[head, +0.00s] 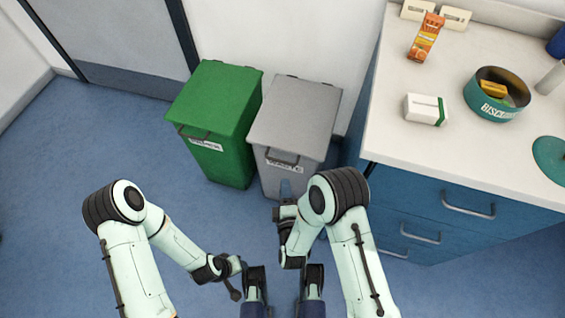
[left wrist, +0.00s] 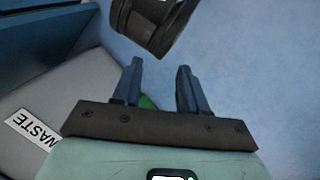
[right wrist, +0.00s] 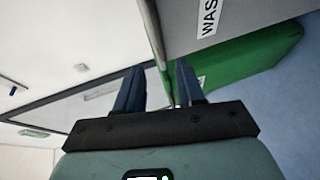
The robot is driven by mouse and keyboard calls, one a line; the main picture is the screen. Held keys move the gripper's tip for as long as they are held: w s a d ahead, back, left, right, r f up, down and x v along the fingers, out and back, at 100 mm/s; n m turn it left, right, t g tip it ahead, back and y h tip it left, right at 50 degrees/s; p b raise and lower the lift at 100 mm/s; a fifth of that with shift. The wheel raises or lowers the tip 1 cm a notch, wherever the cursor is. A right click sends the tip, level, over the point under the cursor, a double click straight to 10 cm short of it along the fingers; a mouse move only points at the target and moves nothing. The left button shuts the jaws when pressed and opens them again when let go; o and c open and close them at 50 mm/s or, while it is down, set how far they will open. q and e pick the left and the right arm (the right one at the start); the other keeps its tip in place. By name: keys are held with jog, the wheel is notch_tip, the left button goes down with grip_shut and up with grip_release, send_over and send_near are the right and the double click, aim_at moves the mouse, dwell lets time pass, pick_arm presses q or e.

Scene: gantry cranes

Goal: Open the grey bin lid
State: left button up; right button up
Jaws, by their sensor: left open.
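The grey bin (head: 294,135) stands upright against the wall, and its flat grey lid (head: 295,108) lies shut on top. A dark handle (head: 282,160) is at the lid's front edge, by a white label partly hidden. My right gripper (head: 286,189) is just in front of the grey bin, below the handle; its fingers show apart and empty in the right wrist view (right wrist: 159,66). My left gripper (head: 236,291) is low and in front of the bins, farther from them. In the left wrist view its fingers (left wrist: 161,68) are apart and empty, with the grey bin's labelled front (left wrist: 45,128) to the left.
A green bin (head: 218,100) stands close on the grey bin's left. A blue drawer cabinet (head: 430,208) with a white worktop (head: 400,140) is close on its right. On it are a carton, a white box and a teal tin (head: 485,106). Blue floor at left is clear.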

aim_at(282, 162)
pick_arm(q)
jog(key=shift+t+y, duration=0.3)
jog(key=shift+t, duration=0.4)
jog(key=shift+w+a+f+b, duration=0.35)
jog(key=shift+w+f+b, duration=0.15)
jog(key=shift+w, duration=0.2)
jog(key=shift+w+a+f+b, duration=0.35)
jog(key=shift+w+f, duration=0.1)
jog(key=shift+w, duration=0.2)
jog(key=shift+w+a+f+b, duration=0.35)
jog(key=shift+w+f+b, duration=0.15)
jog(key=shift+w, duration=0.2)
pick_arm(e)
jog(key=shift+x, duration=6.15)
jog(key=shift+d, duration=0.1)
jog(key=shift+r, duration=0.1)
grip_shut()
